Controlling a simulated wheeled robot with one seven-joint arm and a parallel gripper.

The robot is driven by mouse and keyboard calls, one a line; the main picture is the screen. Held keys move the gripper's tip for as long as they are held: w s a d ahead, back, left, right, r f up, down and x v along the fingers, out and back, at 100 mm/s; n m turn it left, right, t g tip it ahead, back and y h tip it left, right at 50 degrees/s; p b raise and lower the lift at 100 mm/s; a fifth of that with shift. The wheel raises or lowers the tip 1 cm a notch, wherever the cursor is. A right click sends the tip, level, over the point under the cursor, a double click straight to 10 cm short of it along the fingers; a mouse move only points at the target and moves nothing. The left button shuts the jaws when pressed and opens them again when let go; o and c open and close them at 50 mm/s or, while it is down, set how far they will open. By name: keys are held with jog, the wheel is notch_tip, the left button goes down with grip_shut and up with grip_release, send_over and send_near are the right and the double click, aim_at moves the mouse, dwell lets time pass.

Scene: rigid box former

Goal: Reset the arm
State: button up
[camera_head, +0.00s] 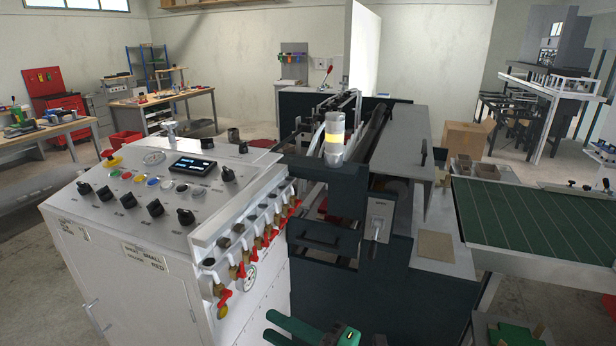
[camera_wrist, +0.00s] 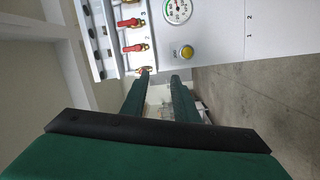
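My gripper (camera_head: 268,326) shows at the bottom edge of the head view as dark green fingers in front of the white control cabinet (camera_head: 140,270). In the wrist view, my gripper (camera_wrist: 160,76) has its two green fingers apart, with a gap and nothing held between them. The fingertips appear near the cabinet's side panel, below a row of red valve handles (camera_wrist: 133,46). Whether a fingertip touches the panel I cannot tell. Most of my arm is out of view.
The cabinet top carries several knobs, coloured buttons and a small display (camera_head: 193,166). A pressure gauge (camera_wrist: 177,10) and a yellow button (camera_wrist: 186,52) sit near the fingers. The dark machine (camera_head: 330,240) stands beside the cabinet, and a green conveyor (camera_head: 540,215) is at right. Bare floor (camera_wrist: 265,105) lies at right in the wrist view.

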jog(key=s+d+f+m+t+h, duration=0.25)
jog(key=f+m+h, duration=0.35)
jog(key=f+m, duration=0.5)
jog(key=s+d+f+m+t+h, duration=0.1)
jog(key=s+f+m+t+h, duration=0.3)
jog(key=f+m, duration=0.7)
jog(key=s+d+f+m+g+h, duration=0.25)
jog(key=s+f+h, duration=0.3)
jog(key=s, duration=0.55)
jog(key=s+r+m+t, duration=0.1)
jog(key=s+r, duration=0.1)
jog(key=s, duration=0.4)
jog(key=s+r+m+t, duration=0.1)
jog(key=s+r, duration=0.2)
jog(key=s, duration=0.4)
jog(key=shift+s+a, duration=0.15)
jog(key=shift+s, duration=0.05)
